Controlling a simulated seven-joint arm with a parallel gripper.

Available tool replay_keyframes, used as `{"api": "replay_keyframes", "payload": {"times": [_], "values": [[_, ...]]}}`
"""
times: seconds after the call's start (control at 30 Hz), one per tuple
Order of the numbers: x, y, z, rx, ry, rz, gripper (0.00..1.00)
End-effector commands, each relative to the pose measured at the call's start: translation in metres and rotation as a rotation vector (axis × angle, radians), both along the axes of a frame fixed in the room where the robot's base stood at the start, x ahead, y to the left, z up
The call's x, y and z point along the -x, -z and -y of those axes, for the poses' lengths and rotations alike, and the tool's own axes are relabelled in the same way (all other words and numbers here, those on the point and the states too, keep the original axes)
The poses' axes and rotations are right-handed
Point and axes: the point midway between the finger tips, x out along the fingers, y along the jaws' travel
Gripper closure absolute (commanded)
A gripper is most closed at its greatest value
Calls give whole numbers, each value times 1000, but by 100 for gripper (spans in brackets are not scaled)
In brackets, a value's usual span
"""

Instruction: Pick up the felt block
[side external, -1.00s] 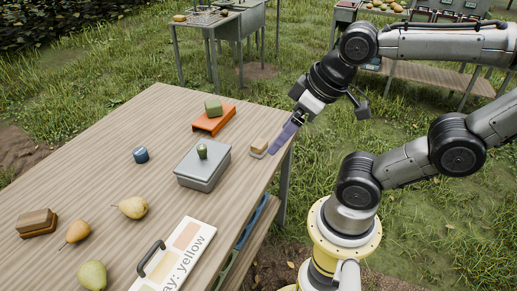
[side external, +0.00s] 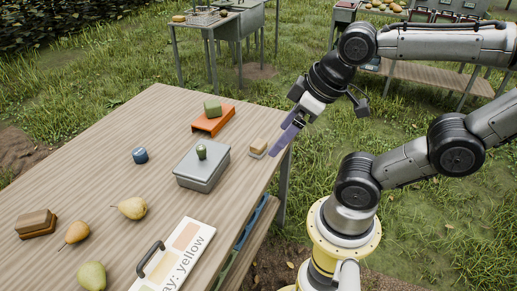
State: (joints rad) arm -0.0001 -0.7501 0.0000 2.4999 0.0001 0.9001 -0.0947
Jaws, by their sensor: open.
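I cannot tell for certain which block is the felt one. A small tan block with a greyish lower layer (side external: 258,146) lies near the table's right edge. A brown two-layer block (side external: 36,224) lies at the table's left side. My gripper (side external: 274,150) has purple fingers and points down and left, just right of the tan block. It is open with nothing seen in it. The fingers overlap in this view, so the gap between them is hidden.
A grey lidded box (side external: 203,168) with a green knob stands mid-table. Grass lies beyond the right edge.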

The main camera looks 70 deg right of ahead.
Motion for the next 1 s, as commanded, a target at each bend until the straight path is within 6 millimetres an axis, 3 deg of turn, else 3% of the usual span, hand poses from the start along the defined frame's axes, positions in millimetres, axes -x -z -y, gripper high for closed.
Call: {"api": "replay_keyframes", "payload": {"times": [0.13,0.27,0.47,0.57,0.67,0.8,0.9,1.0], "values": [[-7,-12,0,128,-231,27,5],[-27,-29,2,276,-483,34,5],[-74,-43,21,481,-827,-29,5],[-103,-42,40,559,-990,-85,5],[-134,-32,67,610,-1149,-152,5],[-173,-1,120,624,-1345,-248,5],[-190,32,162,585,-1427,-304,5],[-194,68,200,513,-1439,-347,5]]}}
